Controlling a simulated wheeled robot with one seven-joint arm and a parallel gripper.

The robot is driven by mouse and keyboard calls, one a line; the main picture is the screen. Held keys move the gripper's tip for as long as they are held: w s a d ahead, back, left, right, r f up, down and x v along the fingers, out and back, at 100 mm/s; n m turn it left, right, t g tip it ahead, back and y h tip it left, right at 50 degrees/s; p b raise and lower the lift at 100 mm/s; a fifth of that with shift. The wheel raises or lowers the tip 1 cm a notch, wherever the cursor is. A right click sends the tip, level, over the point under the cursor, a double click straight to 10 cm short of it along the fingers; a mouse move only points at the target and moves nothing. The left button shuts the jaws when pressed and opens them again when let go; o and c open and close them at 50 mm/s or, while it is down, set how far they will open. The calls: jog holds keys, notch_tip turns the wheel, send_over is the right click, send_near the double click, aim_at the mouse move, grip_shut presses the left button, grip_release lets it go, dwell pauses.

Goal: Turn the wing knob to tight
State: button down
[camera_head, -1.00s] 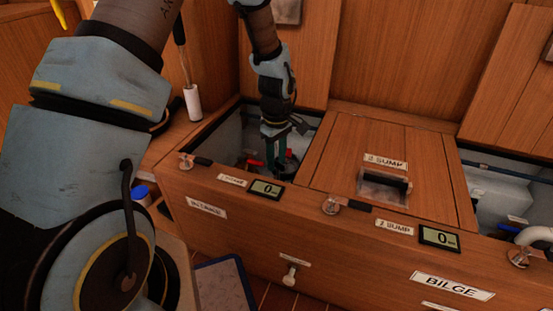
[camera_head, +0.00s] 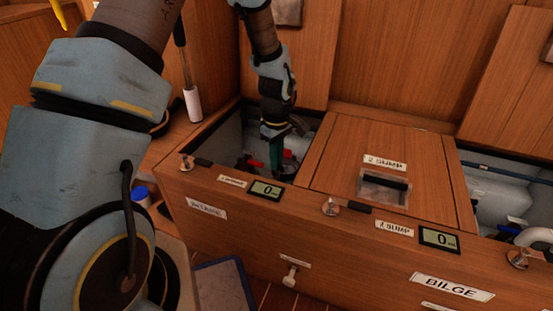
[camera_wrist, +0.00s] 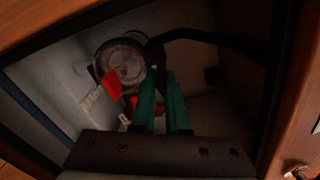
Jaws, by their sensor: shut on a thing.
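My gripper (camera_wrist: 166,80) reaches down into the open left bay of the wooden cabinet, with its green fingers close together. They are shut on a small dark piece at the rim of a round, clear-topped strainer (camera_wrist: 122,66), which I take to be the wing knob (camera_wrist: 154,52). The fingers hide most of it, and its wings and any tight mark cannot be made out. In the head view my gripper (camera_head: 276,158) is seen edge-on, low in the bay.
The bay's wooden rim (camera_head: 222,178) and pale walls stand close around my gripper. A dark hose (camera_wrist: 215,38) runs right from the strainer. A closed sump lid (camera_head: 375,150) is to the right. A display (camera_head: 266,190) reading 0 sits on the cabinet front.

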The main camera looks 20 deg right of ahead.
jog(key=shift+r, duration=0.1)
jog(key=m+p, duration=0.3)
jog(key=p, duration=0.1)
jog(key=shift+d+r+m, duration=0.1)
jog(key=shift+r+m, duration=0.05)
jog(key=shift+m, duration=0.25)
jog(key=m+p, duration=0.4)
jog(key=shift+d, duration=0.15)
jog(key=m+p, duration=0.3)
jog(key=m, duration=0.2)
jog(key=shift+d, duration=0.15)
jog(key=shift+s+d+f+m+p, duration=0.1)
jog(key=shift+f+m+p, duration=0.1)
jog(key=shift+m+p, duration=1.2)
jog(key=shift+m, duration=0.5)
jog(key=c, duration=0.9)
grip_release()
